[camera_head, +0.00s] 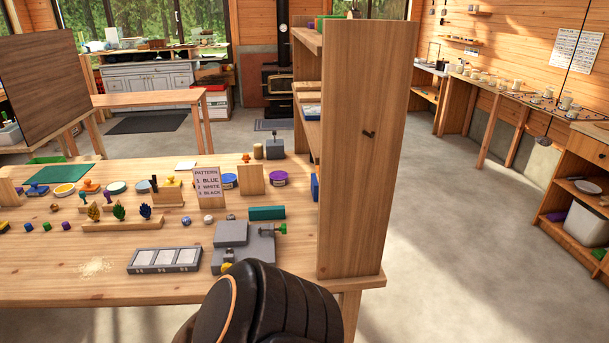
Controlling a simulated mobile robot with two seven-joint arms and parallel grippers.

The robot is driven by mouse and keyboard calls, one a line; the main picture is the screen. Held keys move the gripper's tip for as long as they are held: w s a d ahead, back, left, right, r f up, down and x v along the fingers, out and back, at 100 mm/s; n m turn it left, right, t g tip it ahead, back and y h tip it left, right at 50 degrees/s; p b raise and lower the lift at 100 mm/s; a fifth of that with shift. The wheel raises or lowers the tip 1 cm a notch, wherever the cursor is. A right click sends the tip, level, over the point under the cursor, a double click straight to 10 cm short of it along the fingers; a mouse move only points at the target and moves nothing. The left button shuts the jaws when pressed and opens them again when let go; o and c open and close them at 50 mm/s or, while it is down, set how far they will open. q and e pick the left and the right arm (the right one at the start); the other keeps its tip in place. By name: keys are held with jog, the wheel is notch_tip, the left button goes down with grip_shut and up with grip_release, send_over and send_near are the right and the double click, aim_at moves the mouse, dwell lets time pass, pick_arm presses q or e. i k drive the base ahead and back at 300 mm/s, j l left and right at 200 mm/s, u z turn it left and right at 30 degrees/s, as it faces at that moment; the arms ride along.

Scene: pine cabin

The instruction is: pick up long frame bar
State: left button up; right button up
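I cannot pick out a long frame bar for certain. A short teal bar (267,212) lies on the workbench (40,285), behind a grey clamp fixture (243,243) with a green knob. Whether the teal bar is a frame part I cannot tell. Neither of my grippers shows. A black ribbed shape covers the bench's front edge at the bottom middle and hides what lies behind it.
A tall wooden shelf (366,150) stands at the bench's right end and hides what is behind it. A grey tray (165,271) with three white panels, a pattern sign (207,187) and several small coloured pieces sit on the bench. Open floor (470,240) lies to the right.

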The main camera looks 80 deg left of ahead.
aim_at(274, 212)
jog(key=u, duration=1.55)
